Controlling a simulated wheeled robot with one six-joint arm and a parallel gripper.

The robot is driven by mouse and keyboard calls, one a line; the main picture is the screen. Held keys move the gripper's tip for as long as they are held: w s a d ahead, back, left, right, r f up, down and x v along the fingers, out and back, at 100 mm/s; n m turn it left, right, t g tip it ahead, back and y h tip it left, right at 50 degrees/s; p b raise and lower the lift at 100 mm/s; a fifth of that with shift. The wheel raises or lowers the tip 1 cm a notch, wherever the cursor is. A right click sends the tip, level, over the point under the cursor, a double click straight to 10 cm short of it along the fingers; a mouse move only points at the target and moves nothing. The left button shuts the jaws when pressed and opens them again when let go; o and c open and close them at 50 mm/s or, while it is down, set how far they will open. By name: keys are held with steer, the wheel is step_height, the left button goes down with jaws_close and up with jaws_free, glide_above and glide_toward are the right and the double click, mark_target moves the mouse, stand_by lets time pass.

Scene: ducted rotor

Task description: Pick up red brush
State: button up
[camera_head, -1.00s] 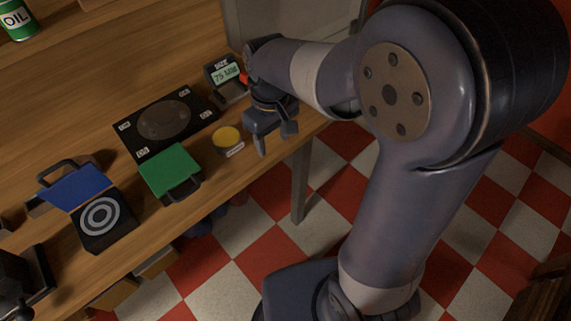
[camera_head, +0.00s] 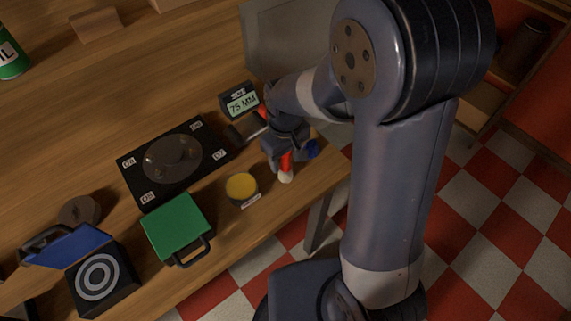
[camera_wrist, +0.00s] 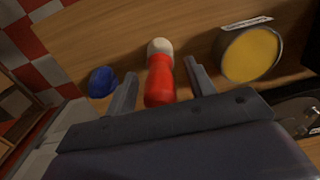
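The red brush (camera_wrist: 160,80) has a red handle and a pale, rounded end. In the wrist view it lies between the two fingers of my gripper (camera_wrist: 160,82), with a visible gap on each side. In the head view the brush (camera_head: 286,165) shows at the table's front edge, partly hidden under my gripper (camera_head: 283,158). My gripper is open around it, and I see no finger touching it.
A round tin with a yellow top (camera_head: 241,187) stands close left of my gripper in the head view. A blue object (camera_head: 312,149) is close on the right. A green case (camera_head: 176,228), a black plate (camera_head: 172,160) and a 75 MM display (camera_head: 240,103) are nearby.

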steer(key=c, duration=1)
